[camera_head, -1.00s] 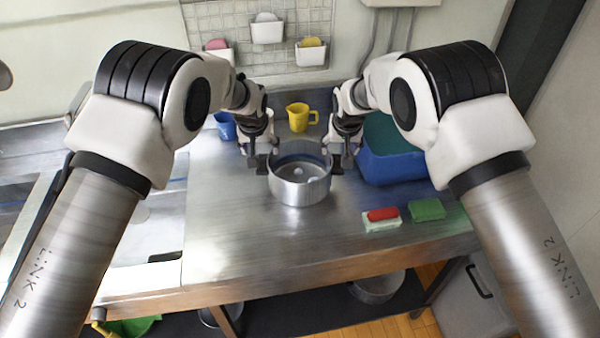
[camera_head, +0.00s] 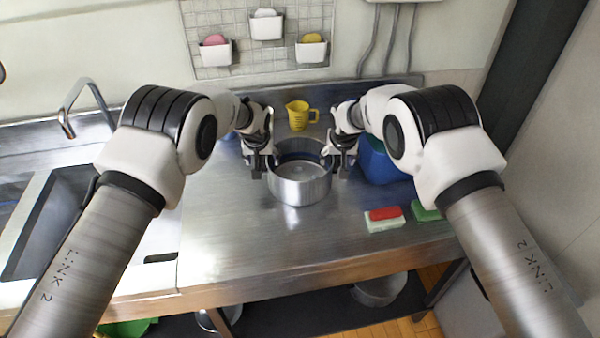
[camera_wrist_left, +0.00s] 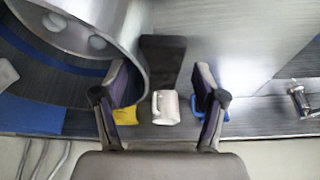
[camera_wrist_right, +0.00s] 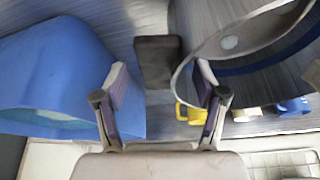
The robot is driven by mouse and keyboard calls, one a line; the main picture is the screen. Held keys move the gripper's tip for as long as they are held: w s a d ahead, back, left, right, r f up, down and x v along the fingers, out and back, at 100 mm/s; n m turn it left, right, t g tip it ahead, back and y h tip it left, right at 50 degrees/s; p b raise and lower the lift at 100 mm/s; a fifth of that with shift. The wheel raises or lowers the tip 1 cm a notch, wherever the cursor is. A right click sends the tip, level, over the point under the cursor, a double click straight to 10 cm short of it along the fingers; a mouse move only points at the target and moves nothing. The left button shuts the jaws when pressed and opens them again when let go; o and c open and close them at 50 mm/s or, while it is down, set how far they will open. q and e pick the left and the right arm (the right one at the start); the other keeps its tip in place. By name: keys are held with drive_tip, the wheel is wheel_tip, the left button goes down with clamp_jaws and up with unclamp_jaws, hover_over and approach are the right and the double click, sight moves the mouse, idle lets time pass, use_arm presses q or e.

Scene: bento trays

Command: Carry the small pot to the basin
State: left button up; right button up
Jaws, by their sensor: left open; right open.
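A round steel pot (camera_head: 299,188) stands upright on the metal counter, with a blue band inside. My left gripper (camera_head: 258,170) is open at its left side, and my right gripper (camera_head: 342,168) is open at its right side. The pot also shows in the left wrist view (camera_wrist_left: 125,35) and the right wrist view (camera_wrist_right: 215,50). In each wrist view a dark block, apparently a pot handle (camera_wrist_left: 162,62) (camera_wrist_right: 157,62), lies beyond and between the spread fingers. I cannot tell whether the fingers touch it. A sink basin (camera_head: 60,215) is set into the counter at the left.
A yellow jug (camera_head: 299,115) stands behind the pot. A blue tub (camera_head: 383,165) is close at the right, partly behind my right arm. A red-and-white sponge (camera_head: 384,219) and a green sponge (camera_head: 425,211) lie at front right. The counter left of the pot is clear.

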use_arm(q)
drive_tip(key=shift+w+f, duration=0.25)
drive_tip(key=shift+f, duration=0.35)
use_arm(e)
drive_tip(key=shift+w+f, duration=0.25)
drive_tip(key=shift+f, duration=0.35)
use_arm(q)
drive_tip(key=shift+s, duration=0.1)
use_arm(e)
drive_tip(key=shift+s, duration=0.1)
use_arm(q)
clamp_jaws()
use_arm(e)
clamp_jaws()
